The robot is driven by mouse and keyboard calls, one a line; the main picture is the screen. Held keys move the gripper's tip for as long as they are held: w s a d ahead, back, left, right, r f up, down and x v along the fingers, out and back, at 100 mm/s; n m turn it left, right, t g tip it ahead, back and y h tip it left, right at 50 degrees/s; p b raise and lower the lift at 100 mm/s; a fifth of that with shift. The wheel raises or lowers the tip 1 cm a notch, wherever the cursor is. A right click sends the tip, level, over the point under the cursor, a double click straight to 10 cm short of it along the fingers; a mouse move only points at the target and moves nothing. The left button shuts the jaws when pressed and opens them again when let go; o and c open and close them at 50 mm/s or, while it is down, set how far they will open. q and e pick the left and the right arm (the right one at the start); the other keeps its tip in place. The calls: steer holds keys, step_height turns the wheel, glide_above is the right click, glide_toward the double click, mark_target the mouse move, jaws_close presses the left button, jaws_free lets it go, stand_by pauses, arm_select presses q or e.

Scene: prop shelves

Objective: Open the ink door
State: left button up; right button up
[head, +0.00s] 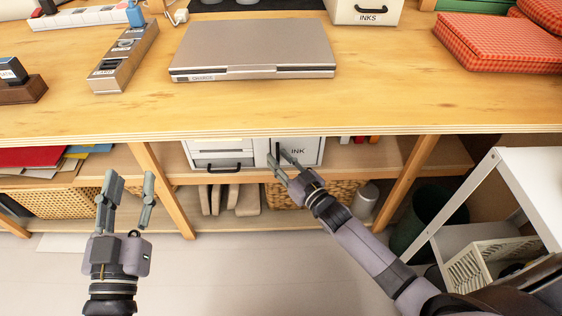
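The ink door (309,154) is a white panel labelled INK on a small cabinet on the shelf under the table. It looks closed. A dark vertical handle (277,150) shows at its left side, partly behind my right gripper. My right gripper (279,160) is in front of the door's left part with its fingers apart, close to the handle; I cannot tell whether it touches it. My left gripper (129,187) is open and empty, low at the left, well away from the door.
The table edge (230,136) overhangs the cabinet's top. White drawers (222,154) with a dark handle are left of the door. Wooden posts (405,180) flank this bay. A white rack (530,180) stands at the right. The floor (215,270) between my arms is clear.

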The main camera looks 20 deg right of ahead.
jaws_close()
stand_by(0.3)
stand_by(0.6)
